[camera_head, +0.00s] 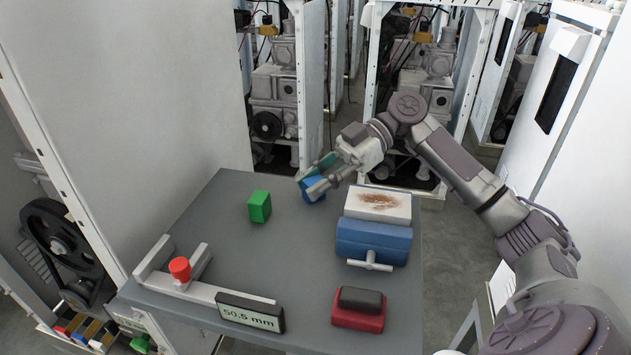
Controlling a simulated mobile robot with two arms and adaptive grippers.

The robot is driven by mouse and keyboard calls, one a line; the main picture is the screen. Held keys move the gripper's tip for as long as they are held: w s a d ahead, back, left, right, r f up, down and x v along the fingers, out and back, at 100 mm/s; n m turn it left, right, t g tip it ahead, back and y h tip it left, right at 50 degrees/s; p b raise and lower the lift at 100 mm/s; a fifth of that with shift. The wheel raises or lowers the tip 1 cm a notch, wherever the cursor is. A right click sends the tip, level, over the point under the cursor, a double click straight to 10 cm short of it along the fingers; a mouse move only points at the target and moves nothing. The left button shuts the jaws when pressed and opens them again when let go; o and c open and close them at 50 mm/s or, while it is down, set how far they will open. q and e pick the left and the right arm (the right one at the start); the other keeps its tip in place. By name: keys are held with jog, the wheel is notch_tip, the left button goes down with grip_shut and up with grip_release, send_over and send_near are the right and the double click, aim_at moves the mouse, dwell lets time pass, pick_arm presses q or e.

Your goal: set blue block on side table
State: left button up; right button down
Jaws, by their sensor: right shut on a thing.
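The blue block (311,191) is at the far side of a grey table (225,245), between the fingers of my right gripper (316,178). The right gripper is shut on it, and its fingers hide part of the block. I cannot tell whether the block touches the tabletop or is held just above it. The grey table may be the side table; no other table is plain in view. My left gripper is not in view.
A green block (259,207) stands left of the blue one. A blue vise (373,240) with a stained white top is at the right. A caliper with a 50.5 mm display (250,312) and a red-and-black block (359,310) are near the front. The table's middle is clear.

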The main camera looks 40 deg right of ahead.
jog(key=c, duration=1)
grip_release()
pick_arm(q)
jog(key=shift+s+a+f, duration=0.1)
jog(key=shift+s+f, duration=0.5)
pick_arm(e)
jog(key=v, duration=1.2)
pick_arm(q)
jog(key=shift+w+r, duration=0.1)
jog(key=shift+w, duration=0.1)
